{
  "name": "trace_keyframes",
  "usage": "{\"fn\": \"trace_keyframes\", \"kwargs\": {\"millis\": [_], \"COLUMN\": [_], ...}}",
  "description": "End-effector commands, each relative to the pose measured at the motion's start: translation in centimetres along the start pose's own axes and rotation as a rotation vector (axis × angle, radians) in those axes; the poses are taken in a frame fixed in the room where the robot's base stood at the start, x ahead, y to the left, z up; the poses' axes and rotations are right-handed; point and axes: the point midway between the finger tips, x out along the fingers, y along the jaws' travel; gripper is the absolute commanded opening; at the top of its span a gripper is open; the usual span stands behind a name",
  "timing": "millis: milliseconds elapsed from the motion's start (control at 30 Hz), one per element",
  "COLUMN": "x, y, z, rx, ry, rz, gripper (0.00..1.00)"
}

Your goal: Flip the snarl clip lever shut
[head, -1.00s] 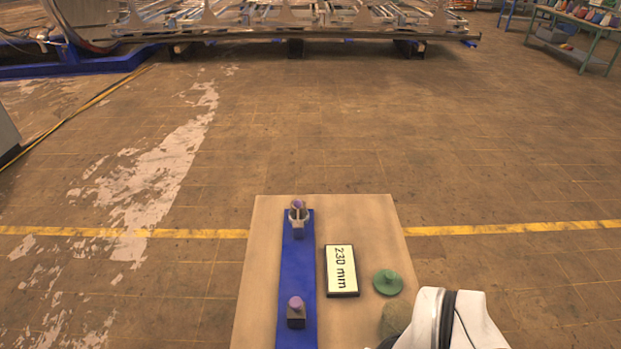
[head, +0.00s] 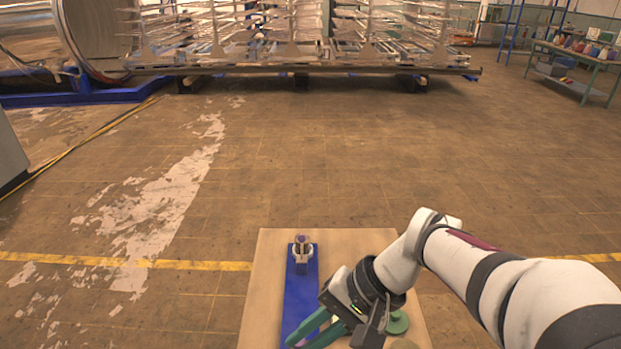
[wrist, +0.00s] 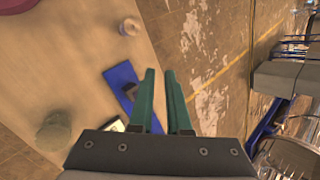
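The fixture (head: 302,250) at the far end of the blue strip (head: 298,285) has a pale ring and a purple top; it may be the snarl clip, but its lever is too small to make out. My gripper (head: 288,346) has two green fingers and reaches in from the right, over the near part of the strip. In the wrist view the fingers (wrist: 160,72) are apart with a narrow gap and nothing visible between them. The blue strip (wrist: 124,78) lies left of them, with a dark block (wrist: 130,91) on it. The near block is hidden in the head view.
The tan board (head: 262,290) bears the strip. A green knobbed disc (head: 398,323) lies right of my gripper. The wrist view shows a pale round piece (wrist: 129,27), a grey-green round piece (wrist: 54,132) and part of a red thing (wrist: 15,5). Floor beyond the board is clear.

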Motion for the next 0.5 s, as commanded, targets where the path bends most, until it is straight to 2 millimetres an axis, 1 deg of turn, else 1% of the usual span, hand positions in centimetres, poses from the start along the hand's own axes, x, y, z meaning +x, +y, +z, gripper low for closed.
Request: {"fn": "trace_keyframes", "kwargs": {"millis": [33,67,100,167,200,233,267,300,333,367,400,500], "x": [0.5,0.6,0.9,1.5,1.8,2.1,2.5,2.9,3.2,3.6,4.0,5.0], "y": [-1.7,-2.9,-4.2,-5.7,-6.3,-6.5,-6.6,-6.4,-6.1,-5.6,-4.7,-2.1], "z": [-3.0,-5.0,-7.8,-12.2,-15.2,-17.6,-19.9,-23.0,-25.1,-27.2,-29.8,-34.8], "rx": [0.001,-0.007,-0.016,-0.029,-0.036,-0.04,-0.044,-0.047,-0.05,-0.051,-0.052,-0.048], "ry": [-0.023,-0.028,-0.029,-0.013,0.007,0.029,0.055,0.097,0.132,0.17,0.224,0.355], "rz": [-0.087,-0.151,-0.235,-0.363,-0.447,-0.509,-0.569,-0.647,-0.701,-0.752,-0.811,-0.926], "gripper": [0.05,0.0,0.0,0.0,0.0,0.0,0.0,0.0,0.0,0.0,0.0,0.0]}}
